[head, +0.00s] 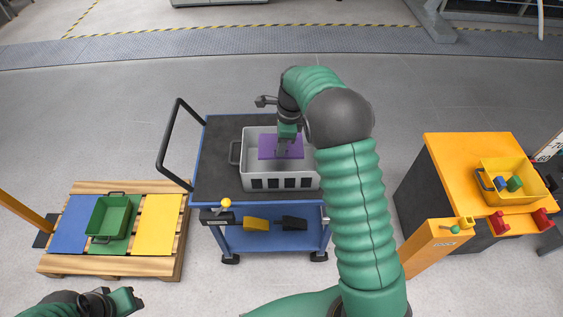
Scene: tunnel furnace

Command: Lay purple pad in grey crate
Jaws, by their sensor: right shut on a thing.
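The purple pad (267,147) is a flat square, seen over the inside of the grey crate (251,184). The crate stands on the dark top of a blue cart in the middle of the head view. My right gripper (283,152) points down over the crate and is shut on the pad. I cannot tell whether the pad touches the crate floor. My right arm hides the crate's right side. My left gripper (136,300) is at the bottom left, far from the crate; its jaws are too small to judge.
The cart (222,130) has a black handle (171,130) at its left. A wooden pallet with blue and yellow panels (158,225) holds a green crate (112,217) at left. An orange table (449,151) with a yellow crate (514,166) stands at right. Open floor lies between them.

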